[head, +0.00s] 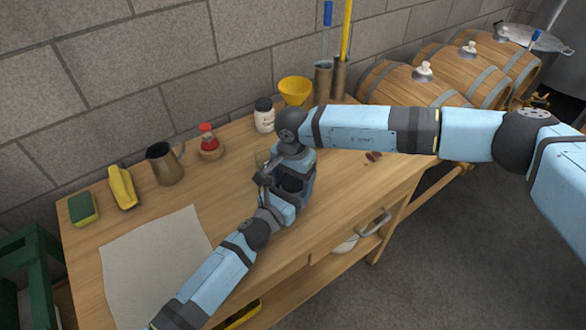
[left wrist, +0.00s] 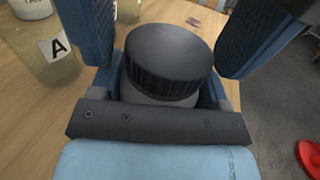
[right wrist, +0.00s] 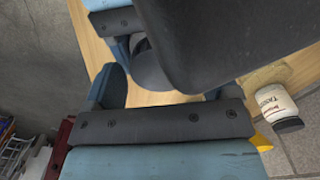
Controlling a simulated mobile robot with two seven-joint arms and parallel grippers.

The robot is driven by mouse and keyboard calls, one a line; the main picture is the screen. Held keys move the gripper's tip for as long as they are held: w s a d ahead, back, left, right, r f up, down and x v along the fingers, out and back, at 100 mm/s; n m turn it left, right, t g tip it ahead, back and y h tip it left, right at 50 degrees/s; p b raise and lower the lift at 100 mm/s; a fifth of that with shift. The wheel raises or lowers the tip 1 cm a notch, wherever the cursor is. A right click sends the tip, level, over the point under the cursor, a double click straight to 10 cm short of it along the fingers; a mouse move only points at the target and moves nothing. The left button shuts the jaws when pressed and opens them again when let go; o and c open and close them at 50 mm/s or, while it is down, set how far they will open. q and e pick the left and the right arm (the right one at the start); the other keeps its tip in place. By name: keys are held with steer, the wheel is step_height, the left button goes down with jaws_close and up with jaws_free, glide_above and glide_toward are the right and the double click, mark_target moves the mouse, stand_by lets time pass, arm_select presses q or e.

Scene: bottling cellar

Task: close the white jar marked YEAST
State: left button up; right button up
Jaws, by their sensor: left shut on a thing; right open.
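A jar with a black ribbed lid (left wrist: 170,55) stands between the fingers of my left gripper (left wrist: 172,75), which is shut on its pale body (left wrist: 150,97). The lid sits on top of the body; I cannot tell how tightly. No label shows on this jar, so the word YEAST is not readable. In the head view the dark lid (head: 290,184) shows inside my left gripper over the bench. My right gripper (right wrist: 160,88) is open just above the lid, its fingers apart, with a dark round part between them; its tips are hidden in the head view.
A second white jar (head: 264,120) with a black lid, labelled like Tannin, stands behind. A glass marked A (left wrist: 58,50) is beside my left gripper. A pale cloth (head: 150,255) lies front left.

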steer(key=c, duration=1)
steer(key=shift+o, duration=0.2)
steer(key=shift+m, duration=1.7)
steer(key=o, duration=1)
steer(key=shift+r, duration=0.15)
steer(key=shift+r, duration=2.1)
